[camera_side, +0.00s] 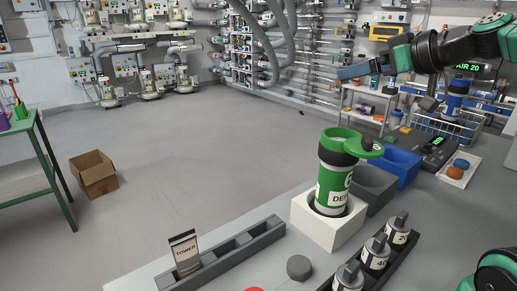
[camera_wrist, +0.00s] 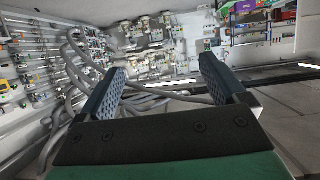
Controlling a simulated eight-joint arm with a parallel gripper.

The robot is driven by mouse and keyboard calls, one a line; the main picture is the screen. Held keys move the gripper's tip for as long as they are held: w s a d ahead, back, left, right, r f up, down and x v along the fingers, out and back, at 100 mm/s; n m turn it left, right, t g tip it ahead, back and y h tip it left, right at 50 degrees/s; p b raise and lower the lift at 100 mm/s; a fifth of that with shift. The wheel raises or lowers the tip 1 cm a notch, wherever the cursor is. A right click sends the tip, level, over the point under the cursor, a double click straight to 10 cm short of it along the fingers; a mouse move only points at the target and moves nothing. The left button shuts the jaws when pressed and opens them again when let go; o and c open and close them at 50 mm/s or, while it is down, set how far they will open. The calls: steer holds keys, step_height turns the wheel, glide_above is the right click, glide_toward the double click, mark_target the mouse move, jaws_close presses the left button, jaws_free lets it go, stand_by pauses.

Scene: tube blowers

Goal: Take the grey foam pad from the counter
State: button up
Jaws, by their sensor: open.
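A short, round, dark grey piece (camera_side: 299,267), which looks like the grey foam pad, lies on the counter (camera_side: 240,205) near the front in the side view. It sits between a long grey slotted rack and a black rack of weights. My gripper (camera_side: 353,71) is high at the upper right of the side view, far above and behind the pad. In the wrist view my gripper (camera_wrist: 164,85) has its two fingers wide apart with nothing between them. That view faces the room, and the pad is not in it.
A green canister (camera_side: 333,185) stands in a white block (camera_side: 312,228). The grey rack (camera_side: 222,258) holds a "TOWER" card (camera_side: 185,252). Weights (camera_side: 376,252) stand in the black rack. Grey (camera_side: 376,184) and blue (camera_side: 402,165) bins are behind. A red piece (camera_side: 253,289) is cut off at the bottom edge.

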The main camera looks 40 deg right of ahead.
steer(key=shift+o, duration=0.3)
step_height(320, 180, up, 5)
steer(key=n+g, duration=1.4)
steer(key=n, duration=1.4)
glide_above(299, 263)
steer(key=shift+m, duration=0.3)
step_height(299, 263, down, 37)
steer(key=shift+f, duration=0.2)
